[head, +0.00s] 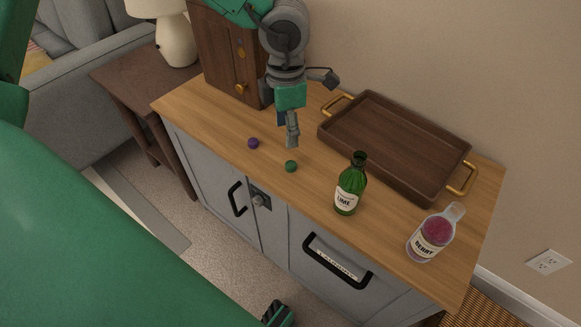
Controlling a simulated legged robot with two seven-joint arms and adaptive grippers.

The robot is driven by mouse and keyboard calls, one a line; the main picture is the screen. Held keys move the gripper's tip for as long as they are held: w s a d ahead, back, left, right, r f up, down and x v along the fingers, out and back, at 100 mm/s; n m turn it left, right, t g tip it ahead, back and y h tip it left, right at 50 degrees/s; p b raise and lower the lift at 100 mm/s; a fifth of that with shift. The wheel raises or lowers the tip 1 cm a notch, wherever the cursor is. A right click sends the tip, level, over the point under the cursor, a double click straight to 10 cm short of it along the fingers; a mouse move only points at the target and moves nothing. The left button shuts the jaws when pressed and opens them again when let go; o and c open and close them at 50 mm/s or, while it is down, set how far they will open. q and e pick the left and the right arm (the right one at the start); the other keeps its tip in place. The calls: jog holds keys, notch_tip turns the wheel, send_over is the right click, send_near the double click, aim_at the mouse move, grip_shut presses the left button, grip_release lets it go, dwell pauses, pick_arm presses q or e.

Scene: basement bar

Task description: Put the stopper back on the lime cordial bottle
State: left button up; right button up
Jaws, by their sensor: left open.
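The green glass lime cordial bottle (350,188) stands upright on the wooden cabinet top, and its dark neck shows no stopper. A small green ball-shaped stopper (291,166) lies on the wood to the left of the bottle. A similar purple stopper (253,143) lies further left. My left gripper (292,138) hangs from the top of the picture, open and empty. Its tip shows just above the green stopper in the picture, apparently not touching it. Its fingers partly overlap in this view.
A clear berry bottle (433,235) with pink contents stands near the right front edge. A brown tray (424,190) with brass handles lies behind the bottles. A wooden box (225,52) stands at back left. The wood around the stoppers is clear.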

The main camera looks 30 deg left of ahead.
pick_arm(q)
jog(key=b, duration=0.2)
send_over(291, 163)
jog(key=f, duration=0.4)
jog(key=shift+s+a+f, duration=0.1)
jog(key=shift+a+f, duration=0.15)
jog(key=shift+f, duration=0.35)
jog(key=shift+a, duration=0.1)
jog(key=f+b, duration=0.2)
jog(key=f, duration=0.1)
jog(key=f+b, duration=0.1)
jog(key=f, duration=0.1)
jog(key=shift+d+f, duration=0.25)
jog(key=shift+d, duration=0.15)
jog(key=shift+r, duration=0.15)
jog(key=c, duration=0.8)
